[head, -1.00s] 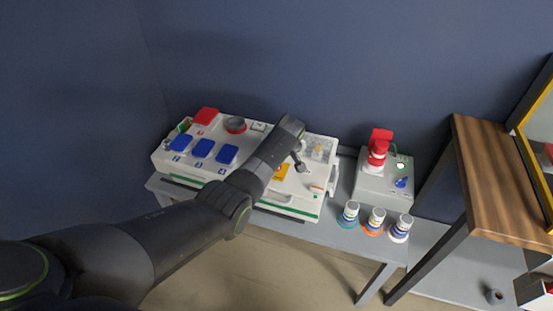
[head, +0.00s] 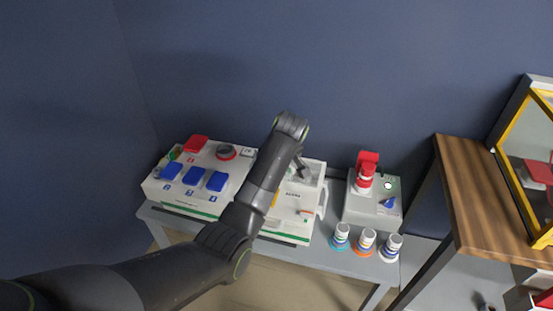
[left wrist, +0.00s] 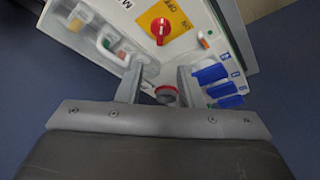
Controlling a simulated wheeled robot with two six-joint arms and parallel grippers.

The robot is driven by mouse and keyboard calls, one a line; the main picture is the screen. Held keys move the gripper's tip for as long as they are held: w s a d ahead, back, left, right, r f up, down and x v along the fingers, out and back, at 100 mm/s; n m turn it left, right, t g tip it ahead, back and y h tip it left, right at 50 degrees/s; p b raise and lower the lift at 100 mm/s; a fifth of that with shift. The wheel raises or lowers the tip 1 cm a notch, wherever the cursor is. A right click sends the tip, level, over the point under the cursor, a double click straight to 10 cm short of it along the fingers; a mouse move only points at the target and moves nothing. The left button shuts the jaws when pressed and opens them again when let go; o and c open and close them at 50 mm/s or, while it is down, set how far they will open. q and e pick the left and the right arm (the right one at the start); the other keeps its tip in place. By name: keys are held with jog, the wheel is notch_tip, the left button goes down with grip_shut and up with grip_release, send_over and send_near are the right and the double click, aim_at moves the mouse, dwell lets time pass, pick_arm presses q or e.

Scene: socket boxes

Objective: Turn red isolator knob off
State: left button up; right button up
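The red isolator knob (left wrist: 160,30) shows in the left wrist view on a yellow plate (left wrist: 177,40) marked OFF and ON. I cannot tell for sure which mark it points to. In the head view my arm covers the knob, and only a sliver of the yellow plate shows. My left gripper (left wrist: 161,70) is open and empty, with its two fingers apart and the knob beyond the tips, not touching. My right gripper is not in view.
Blue socket covers (head: 194,175), a red cover (head: 195,144) and a round grey dial with a red ring (head: 227,152) sit on the box's left part. A grey box (head: 365,211) with a red plug (head: 366,172) stands right. Several ringed connectors (head: 366,241) stand in front. A wooden table (head: 480,190) is further right.

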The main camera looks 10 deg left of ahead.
pick_arm(q)
jog(key=shift+v, duration=1.7)
